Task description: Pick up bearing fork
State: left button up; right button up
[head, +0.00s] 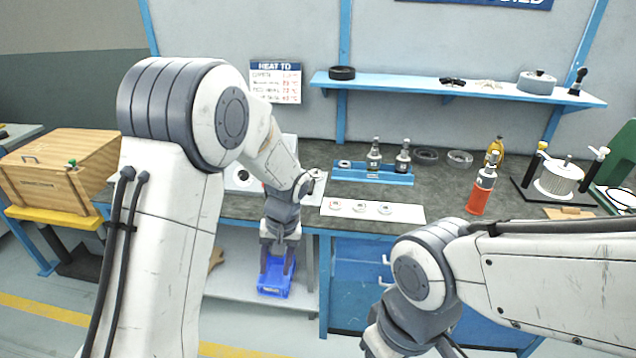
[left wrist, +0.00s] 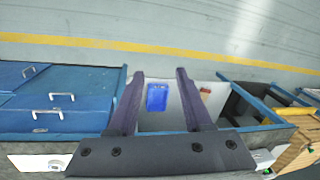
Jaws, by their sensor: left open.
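My left gripper (head: 278,268) is open and empty, pointing down in front of the bench. In the left wrist view its two fingers (left wrist: 159,72) are spread apart. In the head view they overlap a blue bin (head: 274,290) on the low shelf; the bin also shows between them in the left wrist view (left wrist: 157,97). I cannot clearly make out a bearing fork. A small brown item (head: 215,259), too small to name, lies on the low shelf left of the bin. My right arm is at lower right, its fingertips outside the picture.
The bench top (head: 300,215) above the low shelf (head: 232,284) carries a white mat (head: 400,213) with rings, a blue rack (head: 372,175) and a red bottle (head: 480,195). Blue drawers (head: 350,285) stand right of the shelf opening. A wooden box (head: 60,170) is at left.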

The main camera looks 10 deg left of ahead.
aim_at(313, 181)
jog(key=z, duration=0.05)
jog(key=k, duration=0.5)
jog(key=u, duration=0.75)
jog(key=i, duration=1.65)
jog(key=z, duration=0.85)
jog(key=i, duration=0.6)
jog(key=z, duration=0.4)
